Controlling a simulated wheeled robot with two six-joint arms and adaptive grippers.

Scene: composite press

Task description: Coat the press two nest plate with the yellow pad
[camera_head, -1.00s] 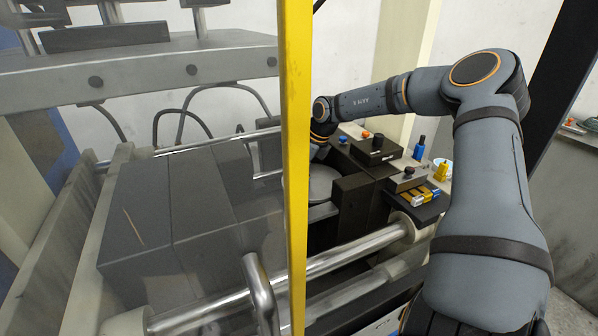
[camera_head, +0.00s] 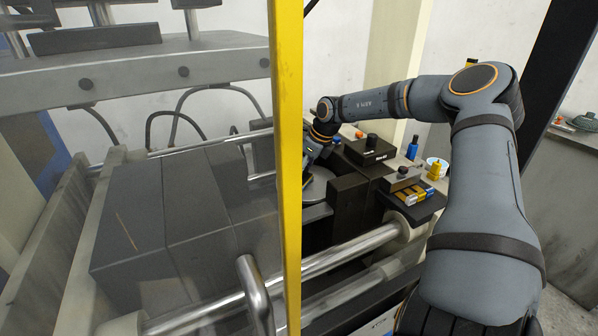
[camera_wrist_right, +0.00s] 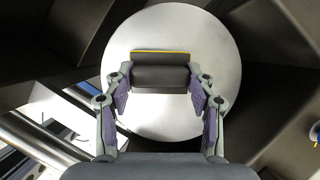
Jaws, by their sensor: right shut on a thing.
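In the right wrist view, my right gripper (camera_wrist_right: 160,88) is shut on a dark block-shaped pad with a thin yellow strip along its far edge, the yellow pad (camera_wrist_right: 160,77). The pad is in front of a round, pale metal nest plate (camera_wrist_right: 222,55); I cannot tell whether they touch. In the head view, the plate (camera_head: 316,187) shows just right of the yellow post, partly hidden by it. My right gripper (camera_head: 309,158) is above the plate, partly hidden there too, and the pad cannot be made out. My left gripper is not in view.
The upright yellow post (camera_head: 287,120) stands in front of the press. Dark blocks (camera_head: 352,205) stand right of the plate. A black shelf (camera_head: 424,211) holds small yellow and blue pieces. A steel rod (camera_head: 345,252) crosses the front, and a bent handle (camera_head: 254,290) rises nearby.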

